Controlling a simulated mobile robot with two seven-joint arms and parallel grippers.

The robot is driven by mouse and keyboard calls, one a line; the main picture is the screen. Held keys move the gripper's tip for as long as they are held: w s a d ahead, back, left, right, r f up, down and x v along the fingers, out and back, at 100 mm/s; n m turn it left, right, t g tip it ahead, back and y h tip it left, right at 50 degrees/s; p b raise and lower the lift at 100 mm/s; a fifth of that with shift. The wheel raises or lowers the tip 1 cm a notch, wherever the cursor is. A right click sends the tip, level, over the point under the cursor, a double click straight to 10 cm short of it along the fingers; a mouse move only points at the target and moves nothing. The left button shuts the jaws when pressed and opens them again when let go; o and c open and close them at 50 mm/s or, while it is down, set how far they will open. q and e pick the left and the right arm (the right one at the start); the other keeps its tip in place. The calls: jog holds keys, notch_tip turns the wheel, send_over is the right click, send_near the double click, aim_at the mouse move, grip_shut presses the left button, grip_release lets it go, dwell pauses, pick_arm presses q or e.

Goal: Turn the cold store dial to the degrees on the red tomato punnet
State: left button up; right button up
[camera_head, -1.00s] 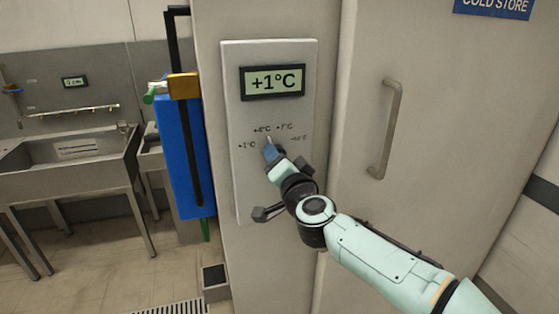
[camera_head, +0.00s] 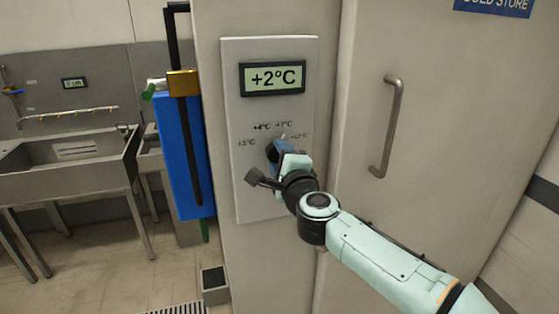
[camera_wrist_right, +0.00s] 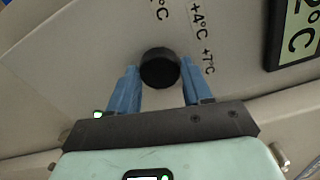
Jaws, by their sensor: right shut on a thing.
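The cold store dial (camera_wrist_right: 160,66) is a round black knob on a pale panel (camera_head: 236,190). It sits between the two blue fingers of my right gripper (camera_wrist_right: 158,88), which is shut on it. In the head view my right gripper (camera_head: 281,152) hides most of the knob. Degree marks are printed in an arc above the knob; +4°C and +7°C read clearly in the wrist view. The display (camera_head: 273,79) above reads +2°C. I see no red tomato punnet and no left gripper.
The cold store door with its vertical handle (camera_head: 386,127) is to the right of the panel, under a blue sign (camera_head: 494,6). A blue upright unit (camera_head: 183,155) and a steel sink (camera_head: 70,150) stand to the left. A small dark-topped box (camera_head: 214,283) is on the floor.

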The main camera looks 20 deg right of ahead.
pick_arm(q)
jog(key=shift+s+f+b, duration=0.45)
jog(key=shift+f+b, duration=0.2)
jog(key=shift+f, duration=0.15)
pick_arm(e)
jog(key=m, duration=0.6)
jog(key=shift+m, duration=0.3)
jog(key=o, duration=1)
jog(key=shift+o, duration=0.2)
pick_arm(q)
jog(key=shift+s+f+b, duration=0.25)
jog(key=shift+f+b, duration=0.25)
jog(key=shift+f, duration=0.05)
jog(key=shift+s+f+b, duration=0.25)
jog(key=shift+f+b, duration=0.2)
jog(key=shift+f, duration=0.1)
pick_arm(e)
jog(key=s, duration=1.3)
jog(key=shift+s+d, duration=0.2)
